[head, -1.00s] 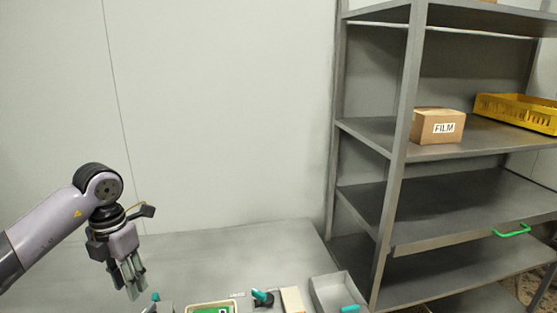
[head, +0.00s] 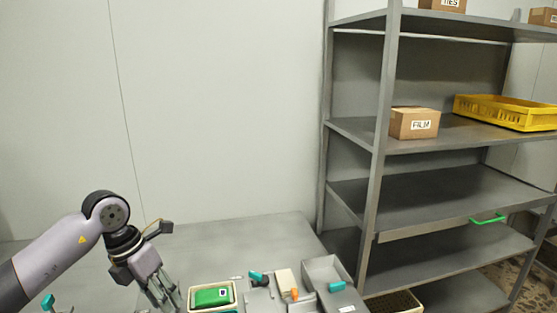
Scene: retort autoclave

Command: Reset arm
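My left arm comes in from the left in the head view, with the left gripper (head: 169,297) hanging fingers-down over the grey table (head: 225,240). It is just left of a cream tray holding a green item. The fingers look close together at this angle, and I cannot tell whether they are open or shut. I see nothing clearly held in them. My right gripper is not in view.
A cream tray (head: 233,292) holds a green item (head: 211,297). Teal-handled things and a grey bin (head: 322,268) stand to its right. A grey shelf rack (head: 378,170) at the right carries a FILM box (head: 414,123) and a yellow crate (head: 505,112). The table's back is clear.

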